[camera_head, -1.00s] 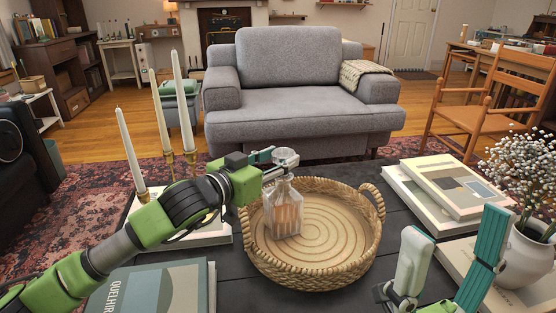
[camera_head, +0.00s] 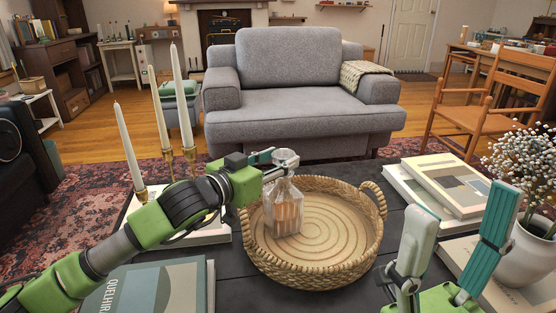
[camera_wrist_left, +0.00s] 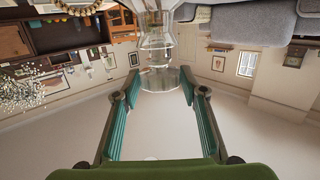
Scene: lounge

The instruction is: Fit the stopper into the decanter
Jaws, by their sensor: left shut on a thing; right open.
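The clear glass decanter (camera_head: 284,212) stands upright in the round wicker basket, left of its middle. My left gripper (camera_head: 273,160) is shut on the clear glass stopper (camera_head: 286,156) at the top of the decanter's neck. The stopper is in line with the neck, but I cannot tell whether it is seated or just above the opening. In the left wrist view the stopper (camera_wrist_left: 162,78) shows between the fingertips, with glass continuing toward the upper edge. My right gripper (camera_head: 464,202) is open and empty at the lower right, apart from the basket.
The wicker basket (camera_head: 360,265) sits on the dark table. Candlesticks with white candles (camera_head: 160,122) stand close behind my left arm. Books (camera_head: 440,190) lie at the right, beside a white vase of flowers (camera_head: 530,255). Another book (camera_head: 150,288) lies front left.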

